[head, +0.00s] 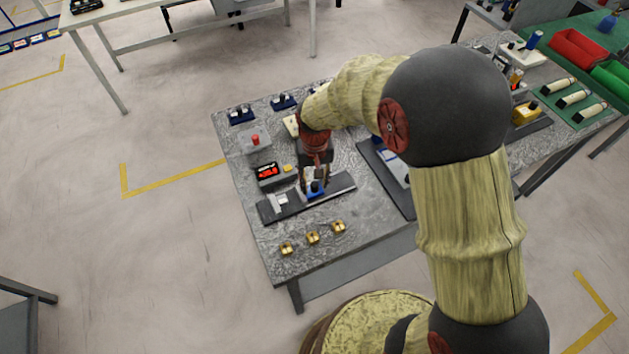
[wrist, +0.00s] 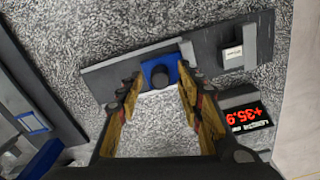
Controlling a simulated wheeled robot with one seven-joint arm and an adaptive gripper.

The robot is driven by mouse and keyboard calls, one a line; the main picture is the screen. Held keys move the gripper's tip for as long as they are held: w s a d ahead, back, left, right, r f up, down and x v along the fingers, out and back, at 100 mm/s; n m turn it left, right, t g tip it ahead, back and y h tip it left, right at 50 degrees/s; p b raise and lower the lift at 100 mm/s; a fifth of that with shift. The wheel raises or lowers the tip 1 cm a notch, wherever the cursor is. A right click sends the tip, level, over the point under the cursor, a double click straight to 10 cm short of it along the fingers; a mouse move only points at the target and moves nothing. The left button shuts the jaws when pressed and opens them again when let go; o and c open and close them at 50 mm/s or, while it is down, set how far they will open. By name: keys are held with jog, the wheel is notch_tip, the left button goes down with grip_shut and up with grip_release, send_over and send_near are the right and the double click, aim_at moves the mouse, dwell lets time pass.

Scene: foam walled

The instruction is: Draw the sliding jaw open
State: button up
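A dark rail fixture lies on the grey speckled table; its bare rail (head: 338,184) shows in the head view and also in the wrist view (wrist: 110,80). The blue sliding jaw (head: 316,194) with a black knob sits on the rail and shows at the wrist view's upper middle (wrist: 148,72). A pale-labelled block (wrist: 232,54) stands at the rail's other end, apart from the blue jaw. My gripper (wrist: 158,86) is open, pointing down at the jaw, its fingertips on either side of the knob. Whether they touch it I cannot tell.
A red digital readout (wrist: 247,116) stands beside the rail. Several brass-coloured pieces (head: 312,237) lie at the table's near side. A box with a red button (head: 255,139) and dark blue fixtures stand farther back. A dark-edged panel (head: 378,158) lies right of the rail.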

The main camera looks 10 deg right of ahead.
aim_at(315, 184)
notch_tip(315, 184, up, 12)
dwell(0.7)
dwell(0.5)
jog(key=s+d+r+t, duration=0.2)
jog(key=s+d+r, duration=0.3)
jog(key=s, duration=0.5)
jog(key=s+d+r+t, duration=0.3)
jog(key=s+d+r, duration=0.2)
jog(key=s+r, duration=0.5)
jog(key=shift+s+d+t, duration=0.3)
jog(key=shift+s+d, duration=0.1)
jog(key=shift+s, duration=0.1)
